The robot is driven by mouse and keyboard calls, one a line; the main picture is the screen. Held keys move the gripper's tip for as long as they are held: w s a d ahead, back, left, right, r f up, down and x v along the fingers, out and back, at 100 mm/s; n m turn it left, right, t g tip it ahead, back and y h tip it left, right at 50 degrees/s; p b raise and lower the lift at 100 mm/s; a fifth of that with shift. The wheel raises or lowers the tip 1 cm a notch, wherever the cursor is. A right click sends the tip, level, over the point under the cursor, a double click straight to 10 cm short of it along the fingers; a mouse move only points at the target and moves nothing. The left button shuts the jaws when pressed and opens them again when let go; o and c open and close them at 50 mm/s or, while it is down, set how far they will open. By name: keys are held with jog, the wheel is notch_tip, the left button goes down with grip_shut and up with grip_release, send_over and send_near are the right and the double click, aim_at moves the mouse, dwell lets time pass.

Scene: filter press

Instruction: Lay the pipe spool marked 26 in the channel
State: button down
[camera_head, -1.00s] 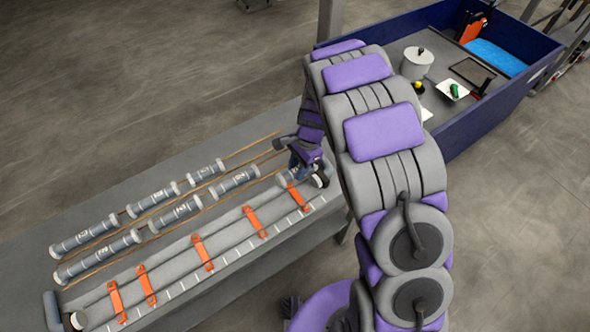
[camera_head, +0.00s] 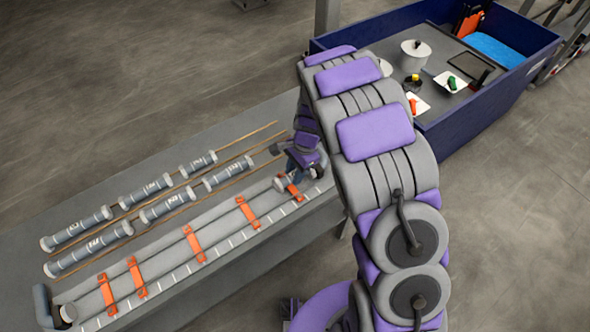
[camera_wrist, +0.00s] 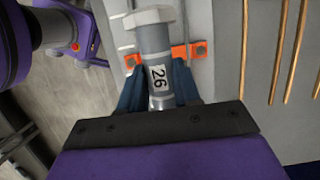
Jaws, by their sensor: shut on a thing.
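My gripper (camera_wrist: 158,95) is shut on the pipe spool marked 26 (camera_wrist: 155,40), a grey tube with a pale end flange and a white label. The spool also shows in the head view (camera_head: 281,184), at the right end of the channel. The channel (camera_head: 215,253) is a long grey trough along the front of the bench, crossed by orange straps (camera_head: 193,243). In the wrist view the spool lies along the channel, over an orange strap (camera_wrist: 180,52). I cannot tell whether it touches the channel floor. My gripper (camera_head: 292,180) partly hides the spool's right end.
Several other grey spools (camera_head: 168,205) rest in two rows on copper-coloured rails (camera_head: 255,134) behind the channel. A dark elbow (camera_head: 42,303) stands at the channel's left end. A blue-walled bin (camera_head: 450,130) with small items stands at the back right.

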jog(key=a+f, duration=0.2)
jog(key=f, duration=0.1)
jog(key=shift+a, duration=0.1)
jog(key=shift+d+f, duration=0.55)
jog(key=shift+d, duration=0.4)
jog(key=shift+a, duration=0.1)
